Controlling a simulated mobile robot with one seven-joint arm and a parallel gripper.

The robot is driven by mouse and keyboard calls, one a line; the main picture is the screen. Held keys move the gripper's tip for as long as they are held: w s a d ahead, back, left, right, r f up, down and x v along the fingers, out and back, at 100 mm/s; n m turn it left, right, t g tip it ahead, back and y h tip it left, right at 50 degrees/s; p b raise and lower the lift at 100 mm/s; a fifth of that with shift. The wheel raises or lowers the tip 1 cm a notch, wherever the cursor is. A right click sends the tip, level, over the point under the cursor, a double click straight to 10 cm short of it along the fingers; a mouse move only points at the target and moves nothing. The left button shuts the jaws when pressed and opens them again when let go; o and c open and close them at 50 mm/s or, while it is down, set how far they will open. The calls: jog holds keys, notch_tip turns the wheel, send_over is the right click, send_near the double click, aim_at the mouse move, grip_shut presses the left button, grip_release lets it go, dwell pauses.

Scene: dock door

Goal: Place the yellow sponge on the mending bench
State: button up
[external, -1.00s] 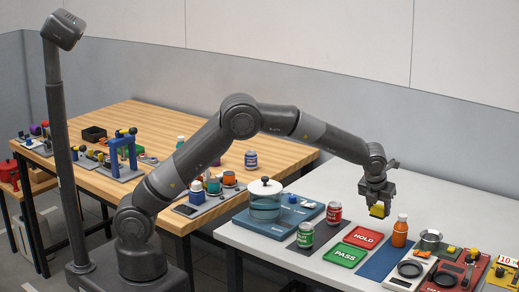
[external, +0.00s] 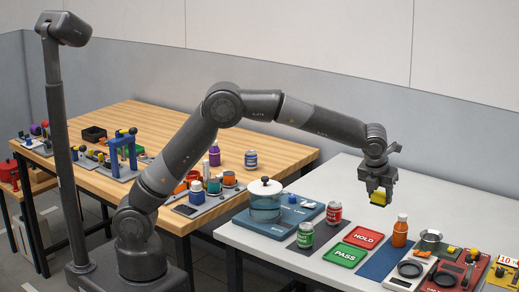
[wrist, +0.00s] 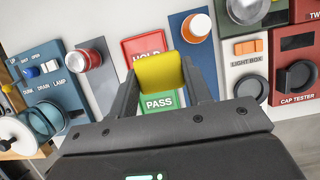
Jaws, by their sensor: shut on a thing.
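The yellow sponge (external: 378,198) is held between the fingers of my gripper (external: 377,190), above the white table (external: 345,180). In the wrist view the sponge (wrist: 158,71) sits between the two fingertips and covers part of the red HOLD plate and green PASS plate behind it. The sponge hangs clear of the tabletop. A wooden bench (external: 150,115) stands to the left with various fixtures on it. No label shows which bench is the mending bench.
Below on the white table are a red HOLD plate (external: 363,237), a green PASS plate (external: 344,255), an orange bottle (external: 400,231), red (external: 334,213) and green (external: 305,235) cans, and a lidded pot (external: 265,205). Bare wood shows mid-bench on the left.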

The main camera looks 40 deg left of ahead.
jog(key=shift+w+a+r, duration=0.15)
jog(key=shift+w+r, duration=0.05)
jog(key=shift+r, duration=0.55)
jog(key=w+a+n+y, duration=0.1)
jog(key=w+a+n, duration=0.1)
jog(key=w+a, duration=0.8)
jog(key=w+a+n, duration=0.1)
jog(key=w+a, duration=0.5)
jog(key=a, duration=0.7)
jog(key=w+a+n+y, duration=0.1)
jog(key=w+a+n, duration=0.1)
jog(key=w+a, duration=0.8)
jog(key=w+a+n+g, duration=0.1)
jog(key=w+a+n, duration=0.1)
jog(key=a, duration=1.7)
jog(key=s+a+n+g+y, duration=0.1)
jog(key=s+a+n+y, duration=0.15)
jog(key=a, duration=2.45)
jog(key=s+a+n, duration=0.2)
jog(key=s+a, duration=0.5)
jog(key=a, duration=0.5)
jog(key=s+a+n, duration=0.2)
jog(key=s+a, duration=0.4)
jog(key=a, duration=0.7)
jog(key=shift+g, duration=0.4)
jog(key=f, duration=1.7)
jog(key=shift+d, duration=0.25)
jog(key=shift+f+h, duration=0.15)
jog(key=shift+h, duration=0.1)
